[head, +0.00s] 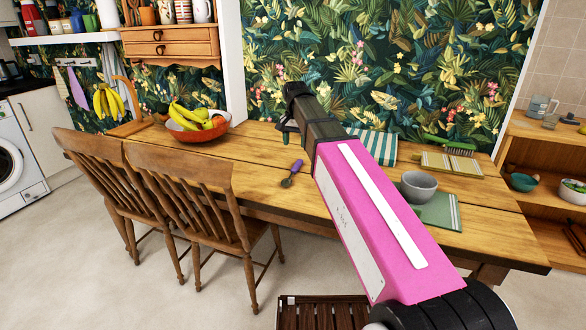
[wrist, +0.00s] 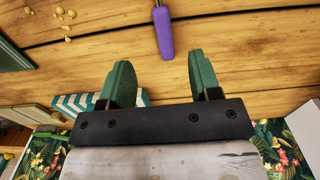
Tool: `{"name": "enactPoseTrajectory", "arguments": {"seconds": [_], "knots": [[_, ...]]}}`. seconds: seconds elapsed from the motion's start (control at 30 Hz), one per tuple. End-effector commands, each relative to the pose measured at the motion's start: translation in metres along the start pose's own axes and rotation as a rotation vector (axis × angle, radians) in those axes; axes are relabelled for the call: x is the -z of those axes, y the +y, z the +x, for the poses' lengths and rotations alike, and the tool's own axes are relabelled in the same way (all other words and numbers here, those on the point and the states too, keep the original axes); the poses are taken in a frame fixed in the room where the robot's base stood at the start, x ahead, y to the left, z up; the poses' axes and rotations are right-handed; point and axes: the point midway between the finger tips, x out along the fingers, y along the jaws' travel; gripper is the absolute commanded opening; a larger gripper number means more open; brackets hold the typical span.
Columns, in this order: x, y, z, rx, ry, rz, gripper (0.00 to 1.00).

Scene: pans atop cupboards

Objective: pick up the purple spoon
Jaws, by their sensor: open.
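The purple spoon (head: 292,173) lies on the wooden table (head: 255,150), its purple handle toward the back and its dark bowl toward the front edge. In the wrist view its purple handle (wrist: 165,34) shows just beyond my fingertips, nearer the right finger; its bowl is cut off by the top of the picture. My gripper (wrist: 163,72) is open and empty, with two green fingers spread apart. In the head view my gripper (head: 287,127) is over the back part of the table, beyond the spoon, apart from it.
A red bowl of bananas (head: 192,133) stands at the table's left. A grey bowl (head: 419,186), a green mat (head: 440,211), a striped cloth (head: 378,147) and a brush (head: 450,144) lie to the right. Two wooden chairs (head: 187,183) stand in front.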

Motion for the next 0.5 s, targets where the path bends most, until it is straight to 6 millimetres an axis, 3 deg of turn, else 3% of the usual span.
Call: {"name": "enactPoseTrajectory", "arguments": {"seconds": [0.5], "knots": [[0.000, 0.000, 0.054, 0.000, 0.000, 0.000, 0.57]]}}
